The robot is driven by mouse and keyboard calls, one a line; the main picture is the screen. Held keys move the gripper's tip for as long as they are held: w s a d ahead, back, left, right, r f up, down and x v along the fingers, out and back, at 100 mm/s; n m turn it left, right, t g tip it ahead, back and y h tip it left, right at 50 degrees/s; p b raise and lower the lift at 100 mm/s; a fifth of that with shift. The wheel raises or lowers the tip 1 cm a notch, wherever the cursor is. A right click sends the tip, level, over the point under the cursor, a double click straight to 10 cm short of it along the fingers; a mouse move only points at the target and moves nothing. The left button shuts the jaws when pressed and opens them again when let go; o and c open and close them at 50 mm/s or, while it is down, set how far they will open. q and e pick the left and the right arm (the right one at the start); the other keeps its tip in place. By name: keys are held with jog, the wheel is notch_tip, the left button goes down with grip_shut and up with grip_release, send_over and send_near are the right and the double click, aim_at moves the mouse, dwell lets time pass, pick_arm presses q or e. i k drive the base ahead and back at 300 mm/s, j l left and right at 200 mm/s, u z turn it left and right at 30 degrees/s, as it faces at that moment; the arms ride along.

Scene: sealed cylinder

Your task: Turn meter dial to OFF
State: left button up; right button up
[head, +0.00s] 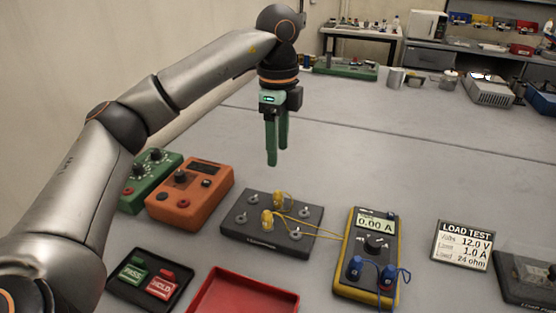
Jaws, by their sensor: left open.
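The yellow-edged meter (349,280) lies on the table, right of centre, in the head view. Its display (375,223) reads 0.00 A. Its black dial (375,242) sits below the display; its markings are too small to read. Two blue plugs sit at the meter's lower end, below the dial. My left gripper (277,158) points down with green fingers, open and empty. It hangs above the table, up and to the left of the meter, well apart from the dial. My right gripper is not in view.
A black terminal block (258,236) with yellow plugs stands left of the meter, with yellow leads running to it. Orange (196,190) and green boxes stand further left. A red tray (243,297), a PASS/HOLD tray (120,288) and a LOAD TEST card (464,246) are nearby. The table's middle is clear.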

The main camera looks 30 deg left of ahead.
aim_at(373, 245)
jog(key=k, duration=1.5)
